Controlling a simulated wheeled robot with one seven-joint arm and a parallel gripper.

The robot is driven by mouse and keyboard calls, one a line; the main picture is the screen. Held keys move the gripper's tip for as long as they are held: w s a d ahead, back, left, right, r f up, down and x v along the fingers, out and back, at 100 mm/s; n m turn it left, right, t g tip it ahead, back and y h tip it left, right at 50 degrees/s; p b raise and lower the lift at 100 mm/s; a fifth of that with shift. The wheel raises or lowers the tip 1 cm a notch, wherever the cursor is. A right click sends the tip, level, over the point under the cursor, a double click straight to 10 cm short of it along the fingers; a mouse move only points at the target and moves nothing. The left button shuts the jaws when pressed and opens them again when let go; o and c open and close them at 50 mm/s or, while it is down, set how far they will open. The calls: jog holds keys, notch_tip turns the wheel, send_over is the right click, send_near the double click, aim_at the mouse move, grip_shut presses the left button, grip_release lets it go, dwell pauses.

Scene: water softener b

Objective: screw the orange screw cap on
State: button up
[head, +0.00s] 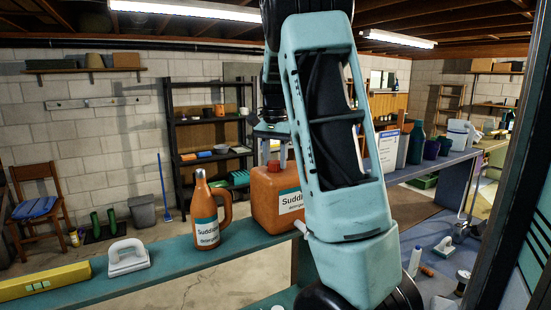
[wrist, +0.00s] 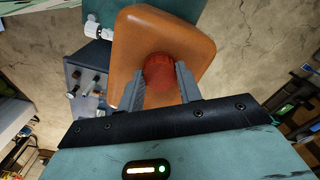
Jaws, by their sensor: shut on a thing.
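The orange screw cap looks red-orange and round in the wrist view (wrist: 159,72), between the two grey fingers of my gripper (wrist: 161,78). The fingers are shut on its sides. In the head view the cap (head: 273,167) is at the top of a squat orange detergent container (head: 268,202) with a white and teal label. My gripper (head: 272,152) points down over it there, partly hidden by my arm. The wrist view looks down on the container (wrist: 133,45). Whether the cap is seated on the neck or just above it, I cannot tell.
An orange handled bottle (head: 207,215) stands left of the container on the teal bench (head: 160,272). A white-grey handled thing (head: 127,258) and a yellow box (head: 40,283) lie farther left. Several containers line the shelf at right.

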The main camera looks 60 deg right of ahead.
jog(key=m, duration=0.7)
jog(key=shift+w+m, duration=0.1)
jog(key=shift+m, duration=0.2)
jog(key=m, duration=0.4)
jog(key=shift+m, duration=0.3)
jog(key=o, duration=1.3)
notch_tip(320, 180, up, 17)
jog(key=b, duration=0.2)
jog(key=shift+r, duration=0.15)
